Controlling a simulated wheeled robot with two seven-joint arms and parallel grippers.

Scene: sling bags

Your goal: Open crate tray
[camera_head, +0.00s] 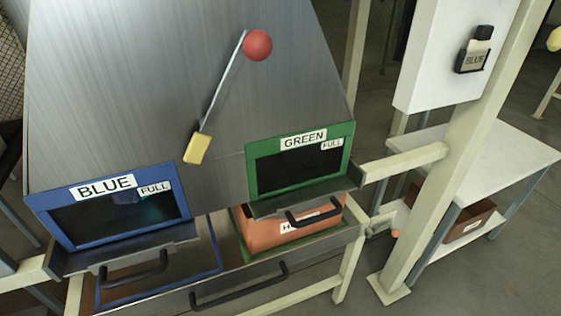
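The tray (323,251) lies under a metal machine, with a long black handle (240,287) on its front. Its left spot has a blue outline (216,250) and shows no crate in its visible part. An orange crate (262,236) with a partly hidden white label sits on the right spot with a green outline. I cannot tell how far the tray is pulled out. Neither of my grippers is in view.
Above the tray are a blue-framed BLUE window (120,215) and a green-framed GREEN window (300,170), both marked FULL, with black handles below. A red-knobbed lever (257,45) is on the machine. A beige post (468,130) and white table (500,165) stand right.

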